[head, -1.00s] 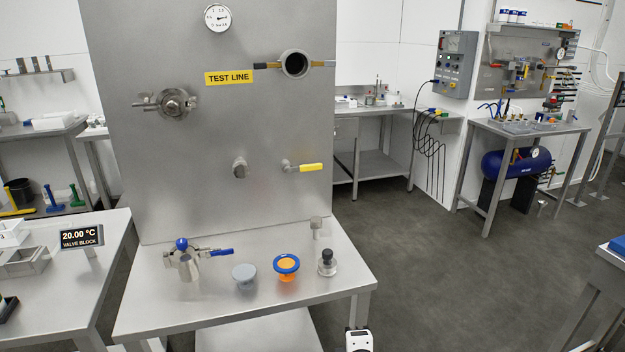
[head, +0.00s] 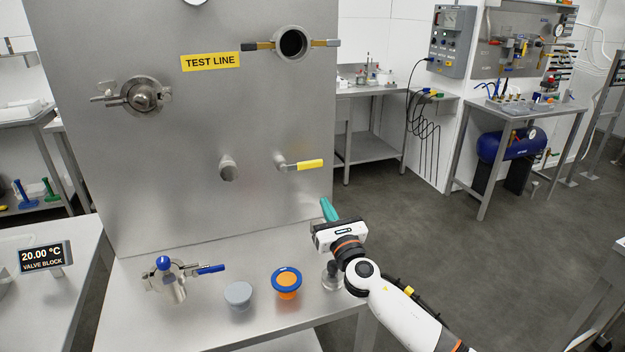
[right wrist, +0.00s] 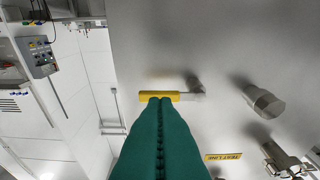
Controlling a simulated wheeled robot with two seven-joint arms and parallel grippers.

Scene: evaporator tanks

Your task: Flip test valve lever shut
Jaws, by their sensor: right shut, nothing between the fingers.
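The test valve lever (head: 310,165) is a yellow handle on the steel panel. It lies level, pointing right from its round pivot. My right gripper (head: 325,201) has teal fingers closed together, empty, pointing up toward the panel, below and a little right of the lever in the head view. In the right wrist view the yellow lever (right wrist: 172,95) shows just beyond the tips of the shut fingers (right wrist: 160,100), which cover part of its lower edge. I cannot tell whether they touch. My left gripper is not in view.
The yellow "TEST LINE" label (head: 211,62) and an open round port (head: 292,43) are above. A grey knob (head: 228,168) sits left of the lever. Below, the bench holds a blue-handled valve (head: 175,275), a grey cap (head: 238,295) and an orange-blue cap (head: 287,282).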

